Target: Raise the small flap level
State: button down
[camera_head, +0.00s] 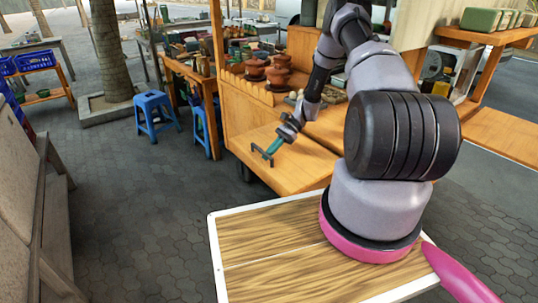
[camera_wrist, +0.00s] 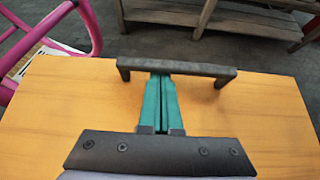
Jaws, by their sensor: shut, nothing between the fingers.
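The small flap is a light wooden panel (camera_head: 300,166) on the near side of the wooden cart; it fills much of the wrist view (camera_wrist: 70,110). It looks close to level, but I cannot tell its exact tilt. A dark bar handle (camera_head: 262,156) is fixed near its outer edge; in the wrist view the handle (camera_wrist: 195,68) spans across the top of my fingers. My gripper (camera_head: 270,151) has green fingers, shut together and empty, over the panel. In the wrist view the fingertips (camera_wrist: 161,76) meet the bar's lower edge; whether they touch it or reach under it is unclear.
The cart (camera_head: 240,88) carries clay pots (camera_head: 280,72) behind the flap. A blue stool (camera_head: 155,114) stands left of the cart. A wooden bench (camera_wrist: 230,20) lies beyond the flap in the wrist view. Paved floor (camera_head: 140,200) is open to the left.

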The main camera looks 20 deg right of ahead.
jog(key=s+r+n+t+h, duration=0.2)
jog(key=s+r+n+h, duration=0.1)
jog(key=r, duration=1.5)
jog(key=s+r+n+t+h, duration=0.2)
jog(key=s+r+h, duration=0.15)
jog(key=r, duration=1.45)
jog(key=s+r+n+t+h, duration=0.1)
jog(key=s+r+n+t, duration=0.1)
jog(key=s+r, duration=0.5)
jog(key=s+r+n+t+h, duration=0.1)
jog(key=s+r+t, duration=0.4)
jog(key=s, duration=0.7)
jog(key=shift+d+r+n, duration=0.15)
jog(key=shift+r+n, duration=0.75)
jog(key=shift+s, duration=0.1)
